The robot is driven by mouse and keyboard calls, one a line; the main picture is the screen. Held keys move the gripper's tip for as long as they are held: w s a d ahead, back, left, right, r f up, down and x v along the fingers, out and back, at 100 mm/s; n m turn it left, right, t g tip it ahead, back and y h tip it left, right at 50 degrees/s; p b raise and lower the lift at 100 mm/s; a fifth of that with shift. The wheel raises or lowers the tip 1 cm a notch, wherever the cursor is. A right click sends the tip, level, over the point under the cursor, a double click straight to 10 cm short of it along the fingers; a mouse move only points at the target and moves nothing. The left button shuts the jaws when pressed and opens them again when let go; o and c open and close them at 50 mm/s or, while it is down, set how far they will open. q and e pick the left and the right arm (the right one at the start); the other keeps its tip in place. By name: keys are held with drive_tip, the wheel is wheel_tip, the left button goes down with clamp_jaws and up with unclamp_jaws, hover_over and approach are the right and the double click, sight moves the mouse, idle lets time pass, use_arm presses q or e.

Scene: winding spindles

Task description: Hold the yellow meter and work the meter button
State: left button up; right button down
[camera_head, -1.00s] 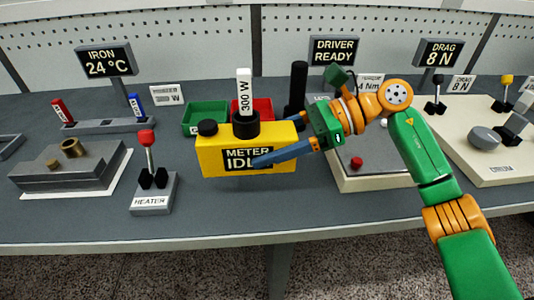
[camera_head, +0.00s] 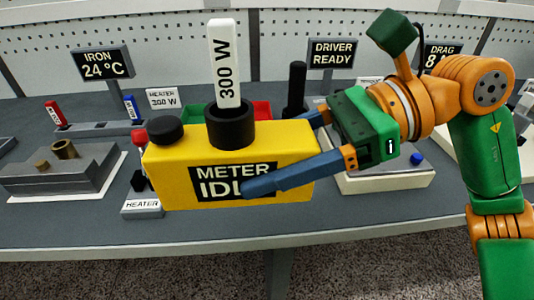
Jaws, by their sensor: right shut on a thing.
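The yellow meter (camera_head: 228,160) is held up in front of the bench, large in the head view. Its front label (camera_head: 234,181) reads "METER" with "IDL" and a last letter hidden by my finger. A round black button (camera_head: 166,131) sits on its top left. A black socket (camera_head: 231,127) on its top holds a white stick (camera_head: 225,64) marked "300 W", upright. My right gripper (camera_head: 284,156) is shut on the meter's right end, one blue finger across the front and the other mostly hidden behind. My left gripper is not in view.
The heater switch base (camera_head: 142,209) is partly hidden behind the meter's left end. The iron block (camera_head: 65,168) lies at left under a sign reading 24 °C. The bench front is clear.

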drive_tip(key=w+f, duration=0.7)
drive_tip(key=w, duration=0.2)
drive_tip(key=w+d+f, duration=0.1)
drive_tip(key=w+f, duration=0.3)
drive_tip(key=shift+w+f, duration=0.3)
drive_tip(key=shift+w, duration=0.1)
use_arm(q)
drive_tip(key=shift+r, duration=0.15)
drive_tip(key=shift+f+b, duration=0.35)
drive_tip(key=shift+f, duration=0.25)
use_arm(e)
drive_tip(key=shift+f, duration=0.65)
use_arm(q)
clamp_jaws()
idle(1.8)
